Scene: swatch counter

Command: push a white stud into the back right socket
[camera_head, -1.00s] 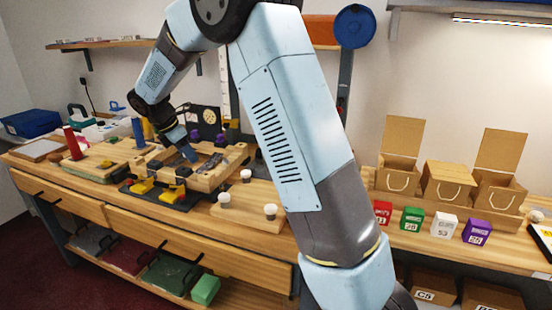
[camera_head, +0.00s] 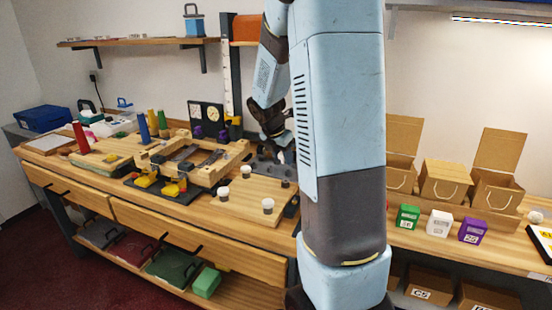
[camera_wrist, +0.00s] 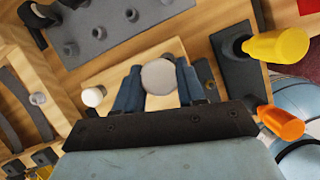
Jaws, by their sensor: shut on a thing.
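My gripper (camera_wrist: 158,88) is shut on a white stud (camera_wrist: 158,76), whose pale round top shows between its two blue fingers. The held stud is over or on a light wooden board (camera_wrist: 120,75); I cannot tell whether it is lifted. Another white stud (camera_wrist: 93,96) stands to its left. In the head view the gripper is at the right rear of the board (camera_head: 245,210), partly hidden by my arm. White-topped studs (camera_head: 223,193), (camera_head: 246,171) and (camera_head: 268,206) stand on the board. The wooden frame (camera_head: 205,176) is left of it; its back right socket is not clear.
A grey plate with several pegs (camera_wrist: 115,25) lies behind the board. A yellow handle (camera_wrist: 275,45) and an orange handle (camera_wrist: 280,121) are to the right in the wrist view. Yellow clamps (camera_head: 172,189) stand before the frame. Small numbered boxes (camera_head: 440,222) stand right of my arm.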

